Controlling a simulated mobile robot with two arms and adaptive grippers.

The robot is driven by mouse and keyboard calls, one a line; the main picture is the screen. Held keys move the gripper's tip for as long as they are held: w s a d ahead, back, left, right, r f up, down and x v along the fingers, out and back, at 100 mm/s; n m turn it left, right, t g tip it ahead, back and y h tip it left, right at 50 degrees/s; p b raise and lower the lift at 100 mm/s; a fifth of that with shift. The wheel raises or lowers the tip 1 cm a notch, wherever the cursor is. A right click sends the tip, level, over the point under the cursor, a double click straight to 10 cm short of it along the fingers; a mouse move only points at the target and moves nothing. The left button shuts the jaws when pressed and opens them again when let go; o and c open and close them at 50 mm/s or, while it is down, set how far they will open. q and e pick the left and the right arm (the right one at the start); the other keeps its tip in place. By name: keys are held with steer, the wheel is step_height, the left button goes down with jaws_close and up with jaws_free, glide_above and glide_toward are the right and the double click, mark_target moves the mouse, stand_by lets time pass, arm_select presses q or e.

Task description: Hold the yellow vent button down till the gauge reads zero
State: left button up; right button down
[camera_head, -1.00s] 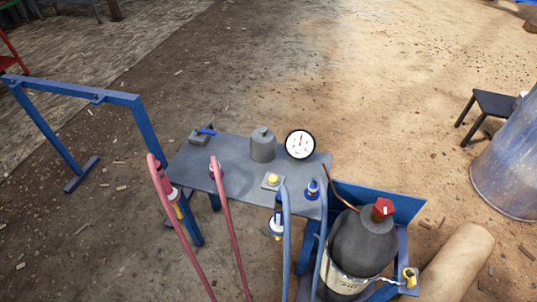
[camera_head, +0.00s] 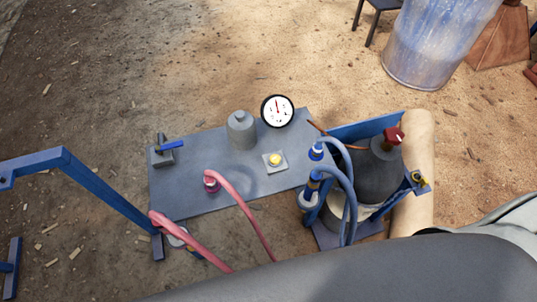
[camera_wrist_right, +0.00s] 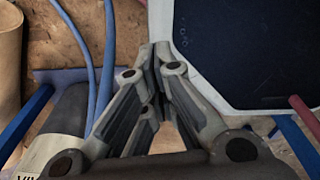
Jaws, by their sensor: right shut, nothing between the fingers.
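The yellow vent button (camera_head: 275,159) sits on a small pale square plate on the grey bench top, with nothing touching it. The round white gauge (camera_head: 277,111) stands just behind it. Its red needle points nearly straight up; its numbers are too small to read. My right gripper (camera_wrist_right: 155,57) shows in the right wrist view, with its fingers together and empty. It is out of the head view, so its distance from the button cannot be told. The button is not visible in the wrist view. My left gripper is in neither current view.
Pink hoses (camera_head: 240,207) and blue hoses (camera_head: 348,190) arch at the bench's front. A dark gas cylinder (camera_head: 371,180) with a red knob stands right. A grey canister (camera_head: 240,130) and blue-handled valve (camera_head: 172,145) sit on the bench (camera_head: 200,190). A blue frame (camera_head: 100,190) stands left.

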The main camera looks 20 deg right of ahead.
arm_select(q)
steer(key=shift+o, duration=0.6)
steer(key=shift+s+d, duration=0.2)
steer(key=shift+d, duration=0.25)
steer(key=shift+s+d, duration=0.2)
steer(key=shift+d, duration=0.25)
arm_select(e)
steer(key=d, duration=0.1)
arm_select(q)
steer(key=o, duration=0.7)
steer(key=shift+a+r+p, duration=0.3)
steer(key=shift+r+p, duration=0.55)
steer(key=shift+o, duration=0.2)
steer(key=r+p, duration=0.3)
steer(key=shift+w+a+r, duration=0.25)
steer(key=shift+w+a, duration=0.05)
steer(key=shift+a, duration=0.1)
step_height(320, 180, up, 9)
steer(key=p, duration=0.9)
steer(key=shift+d, duration=0.15)
arm_select(e)
step_height(320, 180, up, 45)
steer(key=m+t+y, duration=0.4)
steer(key=t+y, duration=0.2)
glide_above(277, 156)
